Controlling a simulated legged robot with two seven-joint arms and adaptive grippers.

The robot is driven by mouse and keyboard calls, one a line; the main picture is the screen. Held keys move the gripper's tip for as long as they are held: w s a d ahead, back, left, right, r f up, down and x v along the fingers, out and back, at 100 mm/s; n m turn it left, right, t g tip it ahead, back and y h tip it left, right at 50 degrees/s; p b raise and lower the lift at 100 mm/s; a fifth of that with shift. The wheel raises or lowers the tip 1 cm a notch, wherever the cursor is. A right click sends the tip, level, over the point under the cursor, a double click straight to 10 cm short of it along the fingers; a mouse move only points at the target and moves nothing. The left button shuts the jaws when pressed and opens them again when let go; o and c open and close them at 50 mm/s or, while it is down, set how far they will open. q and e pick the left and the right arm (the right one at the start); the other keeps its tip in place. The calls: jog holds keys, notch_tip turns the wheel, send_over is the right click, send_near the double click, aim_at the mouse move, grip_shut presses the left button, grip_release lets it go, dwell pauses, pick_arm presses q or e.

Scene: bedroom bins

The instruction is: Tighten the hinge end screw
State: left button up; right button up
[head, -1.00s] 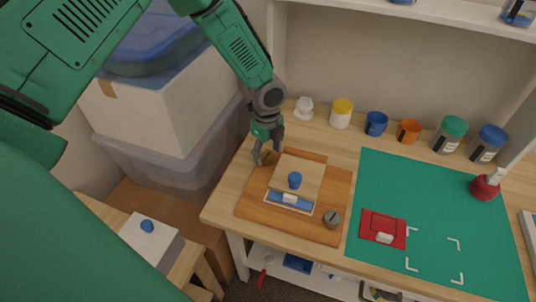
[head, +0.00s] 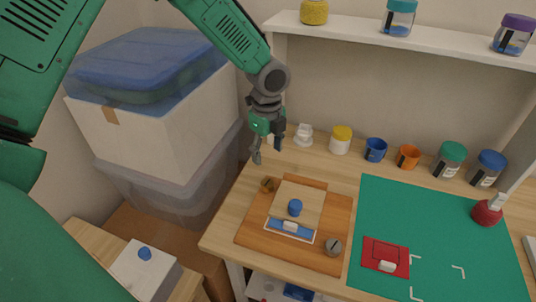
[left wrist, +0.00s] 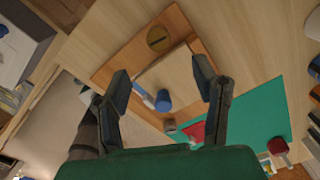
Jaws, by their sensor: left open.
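A brown slotted screw (head: 267,184) stands at the back left corner of a wooden board (head: 252,222). It also shows in the left wrist view (left wrist: 159,38), its dark slot lying diagonally. A grey slotted screw (head: 333,246) is at the board's front right; I cannot tell which one is the hinge end. Between them lies a pale wooden lid (head: 309,196) with a blue knob (head: 295,207), beside a blue strip with a white handle (head: 290,226). My left gripper (head: 266,150) is open and empty, above and behind the brown screw, apart from it. My right gripper is not in view.
A green mat (head: 430,220) with a red panel (head: 374,253) covers the table's right. White, blue and orange containers (head: 409,157) line the back under a shelf (head: 430,35). Stacked bins (head: 150,130) stand left of the table. Bare wood lies left of the board.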

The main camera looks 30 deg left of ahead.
aim_at(268, 182)
pick_arm(q)
jog(key=shift+c, duration=1.4)
notch_tip(268, 182, down, 12)
jog(key=n, duration=1.2)
jog(key=shift+s+d+p, duration=0.1)
jog(key=shift+p, duration=0.25)
jog(key=c, duration=0.9)
